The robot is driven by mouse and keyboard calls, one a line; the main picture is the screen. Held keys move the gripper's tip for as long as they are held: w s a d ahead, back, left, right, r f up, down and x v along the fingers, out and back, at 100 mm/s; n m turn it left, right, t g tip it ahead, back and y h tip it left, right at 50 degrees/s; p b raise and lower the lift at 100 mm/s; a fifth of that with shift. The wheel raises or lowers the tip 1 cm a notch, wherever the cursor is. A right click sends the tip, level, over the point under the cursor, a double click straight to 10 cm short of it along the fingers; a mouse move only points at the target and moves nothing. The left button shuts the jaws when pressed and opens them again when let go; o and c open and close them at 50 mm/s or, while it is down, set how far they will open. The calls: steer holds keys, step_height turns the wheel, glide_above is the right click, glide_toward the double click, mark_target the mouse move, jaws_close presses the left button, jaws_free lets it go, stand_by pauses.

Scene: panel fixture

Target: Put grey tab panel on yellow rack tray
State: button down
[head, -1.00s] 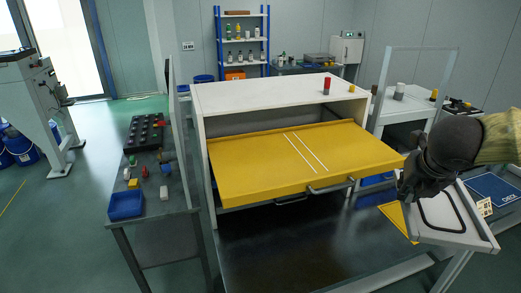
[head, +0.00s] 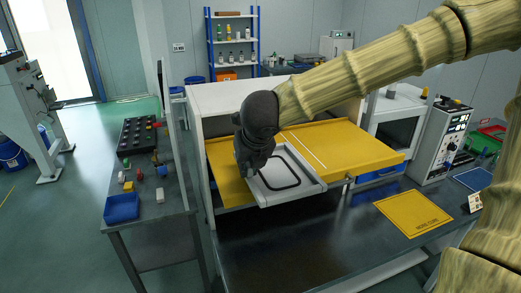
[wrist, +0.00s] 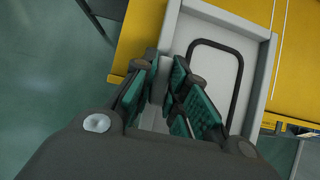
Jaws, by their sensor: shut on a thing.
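The grey tab panel (head: 287,181) is a pale tray-like plate with a raised rim and a black rounded outline. My gripper (head: 247,172) is shut on its near left edge. In the wrist view, the green-padded fingers (wrist: 172,92) close around a light tab of the panel (wrist: 257,48). The yellow rack tray (head: 350,145) is pulled out of the white rack, with two white lines on top. The panel is over the tray's front left part, its front corner past the tray's front edge. I cannot tell whether it touches the tray. My gripper hides part of the tray.
The white rack housing (head: 215,97) stands behind the tray. A yellow mat (head: 414,212) lies on the dark bench at right, beside a control box (head: 443,142). A side bench at left holds a blue bin (head: 122,207) and small parts.

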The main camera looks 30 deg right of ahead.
steer(key=w, duration=0.1)
steer(key=w+d+b, duration=0.1)
steer(key=w, duration=0.2)
steer(key=shift+d+f+b, duration=0.15)
steer(key=shift+f+b, duration=0.15)
steer(key=w+d+p, duration=0.1)
steer(key=w, duration=0.1)
steer(key=w+d, duration=0.1)
steer(key=w, duration=0.2)
steer(key=w+d+p, duration=0.1)
steer(key=w, duration=0.2)
steer(key=shift+w+d+f+p, duration=0.15)
steer(key=shift+d+p, duration=0.05)
steer(key=shift+p, duration=0.15)
steer(key=shift+w+d+f+p, duration=0.2)
steer(key=shift+w+p, duration=0.15)
steer(key=shift+w, duration=0.25)
steer(key=shift+w+d+f+p, duration=0.1)
steer(key=shift+w+d+p, duration=0.15)
steer(key=shift+w, duration=0.35)
step_height(320, 180, down, 3)
steer(key=shift+a+f+p, duration=0.1)
steer(key=shift+f+p, duration=0.1)
steer(key=shift+p, duration=0.3)
steer(key=shift+f, duration=0.1)
steer(key=c, duration=1.4)
jaws_free()
steer(key=shift+c, duration=0.2)
steer(key=shift+s, duration=0.1)
